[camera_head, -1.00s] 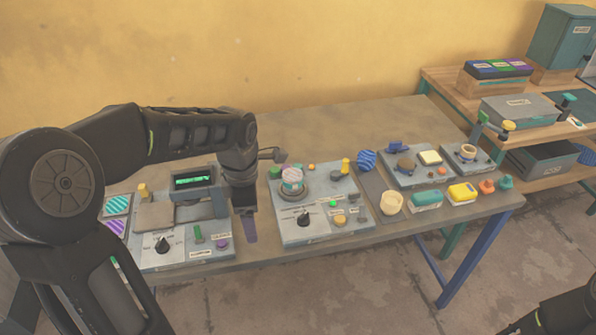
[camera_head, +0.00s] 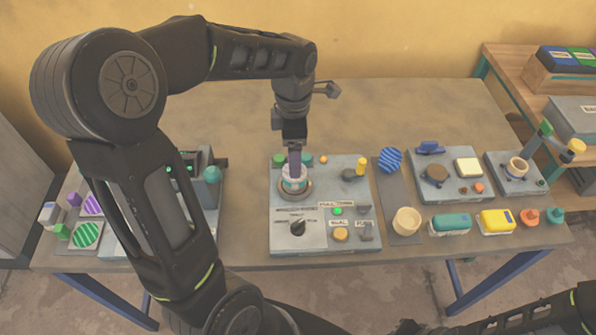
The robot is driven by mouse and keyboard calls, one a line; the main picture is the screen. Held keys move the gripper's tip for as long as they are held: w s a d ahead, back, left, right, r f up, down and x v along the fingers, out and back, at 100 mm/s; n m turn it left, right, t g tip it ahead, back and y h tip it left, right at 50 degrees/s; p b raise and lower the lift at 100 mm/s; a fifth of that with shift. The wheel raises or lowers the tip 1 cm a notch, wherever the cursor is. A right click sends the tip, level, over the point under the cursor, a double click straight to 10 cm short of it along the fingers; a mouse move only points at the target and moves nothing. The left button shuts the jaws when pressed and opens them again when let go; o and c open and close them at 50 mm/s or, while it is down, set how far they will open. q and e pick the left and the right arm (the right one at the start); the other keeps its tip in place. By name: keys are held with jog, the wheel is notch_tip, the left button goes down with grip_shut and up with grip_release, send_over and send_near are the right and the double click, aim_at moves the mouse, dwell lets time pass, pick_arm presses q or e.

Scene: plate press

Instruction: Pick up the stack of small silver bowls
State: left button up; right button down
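No bowls can be told clearly as a silver stack. A small round piece with pale, pinkish and teal bands (camera_head: 293,183) sits in a round holder on the middle grey panel (camera_head: 283,240); it may be the stack. My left gripper (camera_head: 294,165) points straight down at this piece, its fingertips at or just over the top. The finger seen edge-on hides the other, so its opening and any contact cannot be told. Of my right arm only dark parts show along the bottom right; its gripper cannot be made out.
The table's back is clear.

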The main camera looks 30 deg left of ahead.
pick_arm(q)
jog(key=shift+w+f, duration=0.1)
jog(key=shift+f, duration=1.25)
jog(key=shift+f+p, duration=0.35)
notch_tip(320, 180, down, 4)
jog(key=shift+a+f+p, duration=0.1)
jog(key=shift+f+p, duration=0.15)
jog(key=shift+p, duration=0.3)
jog(key=shift+c, duration=0.4)
jog(key=shift+w, duration=0.1)
jog(key=c, duration=1.5)
